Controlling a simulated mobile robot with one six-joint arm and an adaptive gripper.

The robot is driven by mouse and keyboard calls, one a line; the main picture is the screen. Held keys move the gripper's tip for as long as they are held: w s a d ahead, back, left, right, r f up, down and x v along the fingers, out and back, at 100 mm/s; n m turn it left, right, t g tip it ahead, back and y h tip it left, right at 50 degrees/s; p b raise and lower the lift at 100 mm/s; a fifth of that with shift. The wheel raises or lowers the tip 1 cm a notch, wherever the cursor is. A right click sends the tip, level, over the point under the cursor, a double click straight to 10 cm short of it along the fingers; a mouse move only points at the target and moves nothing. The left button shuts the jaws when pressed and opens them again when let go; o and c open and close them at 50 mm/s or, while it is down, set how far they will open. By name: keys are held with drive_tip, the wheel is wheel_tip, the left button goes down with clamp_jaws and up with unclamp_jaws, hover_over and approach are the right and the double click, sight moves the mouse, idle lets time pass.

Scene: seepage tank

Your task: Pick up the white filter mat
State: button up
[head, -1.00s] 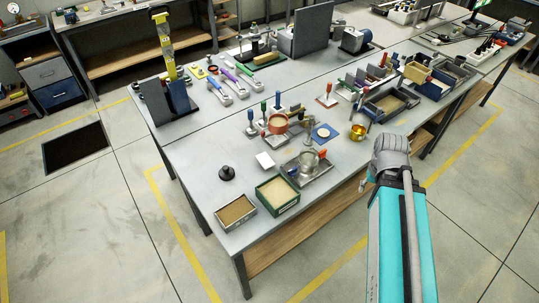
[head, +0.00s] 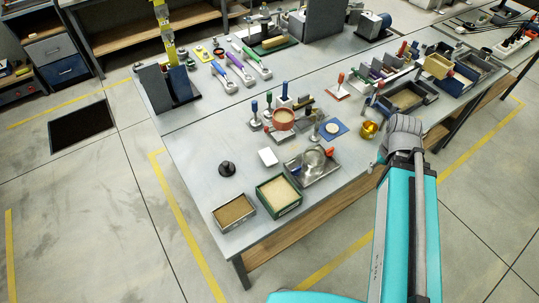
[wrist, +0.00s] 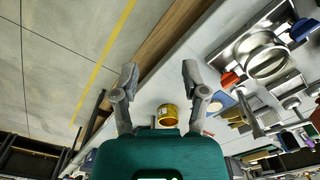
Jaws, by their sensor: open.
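The white filter mat, a small flat white square (head: 268,157), lies on the grey table in the head view. It is left of the metal tray with the glass bowl (head: 313,158) and beyond the green sand box. I cannot make it out for certain in the wrist view. My gripper (wrist: 160,72) is open and empty in the wrist view, its two fingers apart over the table's edge. In the head view my arm reaches in from the lower right, and its end is at the table's near right edge, well right of the mat. The fingers are mostly hidden there.
A green box (head: 279,195) and a grey box (head: 234,212) of sand stand at the near corner. A black knob (head: 227,169) stands left of the mat. A red-brown bowl (head: 283,119) and stamps stand behind. A gold cup (head: 369,130) is close to my arm.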

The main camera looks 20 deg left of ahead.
drive_tip(key=o, duration=0.4)
drive_tip(key=shift+w+a, duration=0.15)
drive_tip(key=shift+o, duration=1)
drive_tip(key=shift+w+a, duration=0.15)
drive_tip(key=shift+a, duration=0.15)
drive_tip(key=n, duration=0.9)
hover_over(270, 157)
drive_tip(key=shift+a+r, duration=0.1)
wheel_tip(270, 157, down, 9)
drive_tip(key=b, duration=0.8)
drive_tip(key=shift+r, duration=0.2)
drive_tip(key=shift+f+b, duration=0.15)
drive_tip(key=shift+b, duration=0.2)
